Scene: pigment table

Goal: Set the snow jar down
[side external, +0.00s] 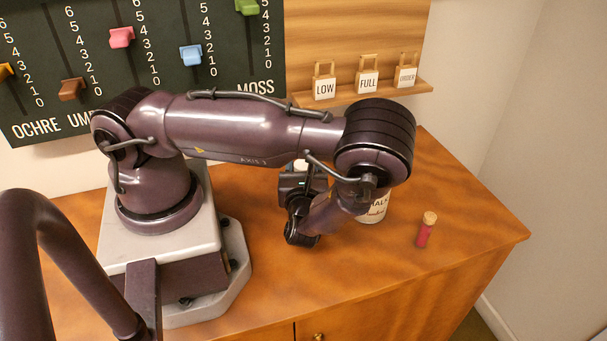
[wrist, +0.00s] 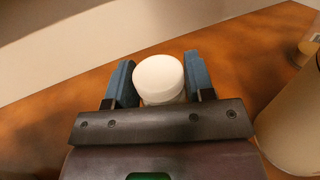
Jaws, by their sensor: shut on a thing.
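The snow jar (wrist: 160,80) shows in the wrist view as a round white lid with a little of a white body below it. It sits between the two blue fingers of my gripper (wrist: 160,75), which is shut on it. In the side external view my gripper (side external: 303,185) is low over the wooden table, and the arm hides most of it. A small bit of white (side external: 300,164) shows behind it, likely the jar's lid. I cannot tell whether the jar's base touches the table.
A pale jar marked as chalk (side external: 374,211) stands right of my gripper, also large in the wrist view (wrist: 292,125). The wooden table (side external: 380,275) is clear in front. A slider board (side external: 150,60) and tag shelf (side external: 365,95) are behind.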

